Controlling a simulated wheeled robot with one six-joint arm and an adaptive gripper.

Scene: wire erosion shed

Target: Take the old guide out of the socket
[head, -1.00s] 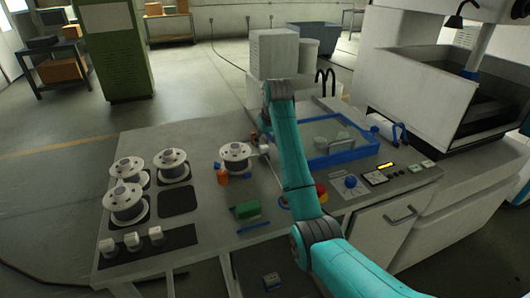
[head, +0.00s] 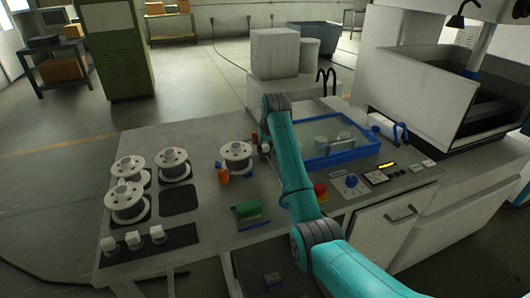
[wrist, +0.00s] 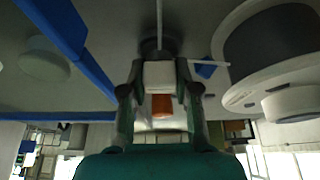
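In the wrist view my gripper (wrist: 160,82) has a finger on each side of a small white block, the old guide (wrist: 158,74). Both fingers look pressed against its sides. A dark round part, which looks like the socket (wrist: 152,47), lies just beyond the guide, with a pale rod above it in the picture. I cannot tell whether the guide is still seated in it. In the head view my arm hides most of the gripper and the guide, beside the spool near the blue-rimmed tray.
A wire spool (head: 236,155) stands close left of my gripper and looms large in the wrist view (wrist: 270,60). A blue-rimmed tray (head: 342,154) is at right. Three white pieces (head: 133,240) sit on a dark strip.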

